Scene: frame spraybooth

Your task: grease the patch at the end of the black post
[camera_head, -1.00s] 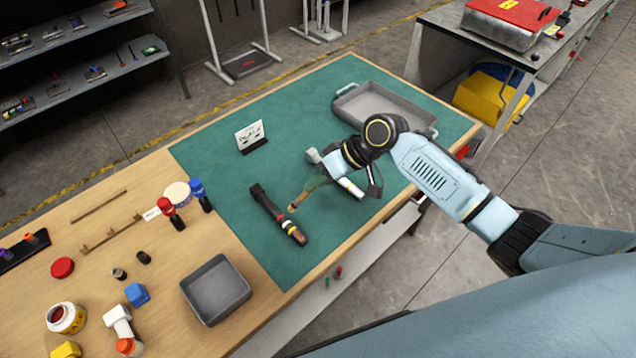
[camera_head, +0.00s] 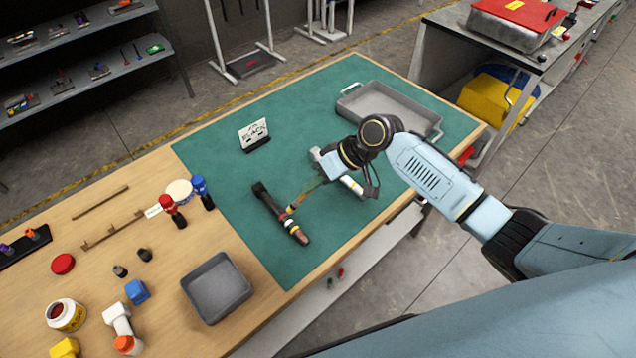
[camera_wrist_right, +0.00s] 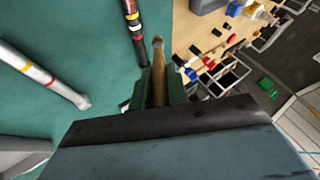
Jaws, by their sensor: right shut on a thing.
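The black post (camera_head: 269,200) lies on the green mat, with red, white and yellow bands near its lower right part; it also shows in the right wrist view (camera_wrist_right: 130,12). My right gripper (camera_head: 326,180) is shut on a thin tool with a tan wooden handle (camera_wrist_right: 158,85). The tool's tip is at the black post's banded part in the head view; I cannot tell whether it touches. My left gripper is out of view.
A grey tray (camera_head: 437,132) stands at the mat's far right, and a small card (camera_head: 254,134) stands behind the posts. A grey bin (camera_head: 217,288), an open jar (camera_head: 66,315) and several small items occupy the wood at left. The mat's front is clear.

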